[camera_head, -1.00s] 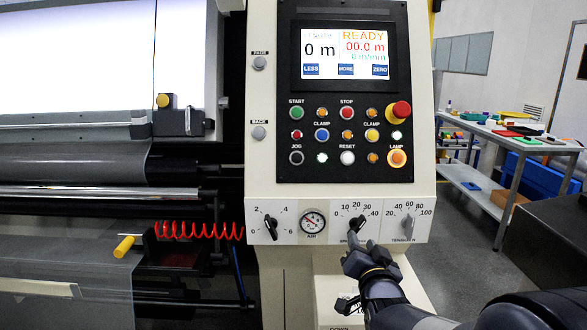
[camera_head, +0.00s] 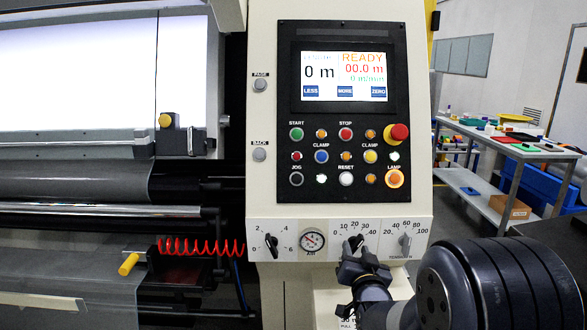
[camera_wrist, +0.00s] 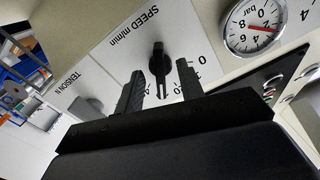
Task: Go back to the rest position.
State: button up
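My gripper (camera_head: 352,262) is just below the black speed knob (camera_head: 354,243) on the white dial strip of the machine. In the wrist view, its two dark fingers (camera_wrist: 160,68) are spread and empty. The speed knob (camera_wrist: 158,58) shows between and beyond the fingertips, with gaps on both sides and no grip on it. In the head view, the fingers partly hide the lower part of the speed dial, and my arm fills the lower right.
The tension knob (camera_head: 405,243) is close on the right. The air gauge (camera_head: 312,241) and another black knob (camera_head: 271,246) are on the left. The button panel (camera_head: 343,185) is above. A red coiled hose (camera_head: 200,247) hangs left. A cluttered bench (camera_head: 500,145) stands at right.

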jog(key=s+b, duration=0.1)
jog(key=s, duration=0.7)
jog(key=shift+s, duration=0.2)
